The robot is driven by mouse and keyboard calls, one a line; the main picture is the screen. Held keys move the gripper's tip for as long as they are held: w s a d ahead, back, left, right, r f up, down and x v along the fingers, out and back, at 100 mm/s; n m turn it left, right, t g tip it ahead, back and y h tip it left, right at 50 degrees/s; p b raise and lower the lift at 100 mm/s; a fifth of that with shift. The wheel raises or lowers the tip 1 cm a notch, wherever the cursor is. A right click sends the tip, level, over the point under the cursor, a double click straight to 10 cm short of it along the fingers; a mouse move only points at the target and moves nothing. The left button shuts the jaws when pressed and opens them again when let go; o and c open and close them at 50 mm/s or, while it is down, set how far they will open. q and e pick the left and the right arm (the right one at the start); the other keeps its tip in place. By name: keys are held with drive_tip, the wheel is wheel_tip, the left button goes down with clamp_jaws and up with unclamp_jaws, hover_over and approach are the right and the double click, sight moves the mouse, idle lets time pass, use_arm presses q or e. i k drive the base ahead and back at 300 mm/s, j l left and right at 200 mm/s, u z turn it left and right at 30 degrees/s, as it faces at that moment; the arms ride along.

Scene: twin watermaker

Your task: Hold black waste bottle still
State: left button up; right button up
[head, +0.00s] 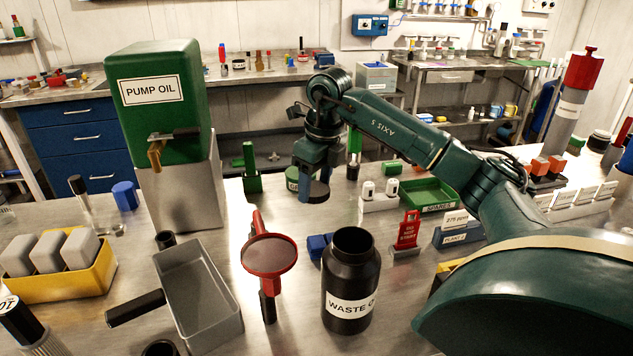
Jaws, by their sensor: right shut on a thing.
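The black waste bottle (350,284) stands upright on the metal table at the front, right of centre. Its white label faces me and its mouth is open. My right gripper (314,187) is beyond the bottle and apart from it, pointing down. It is shut on a dark round thing (319,192), partly hidden by the fingers. My left gripper is out of view.
A red stand with a round funnel-like top (269,252) is left of the bottle, and a grey tray (205,301) is further left. A blue block (318,245) sits behind the bottle. A red tag stand (408,230) and green spares tray (430,194) are to the right.

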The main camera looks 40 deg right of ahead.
sight(351, 264)
drive_tip(key=k, duration=1.45)
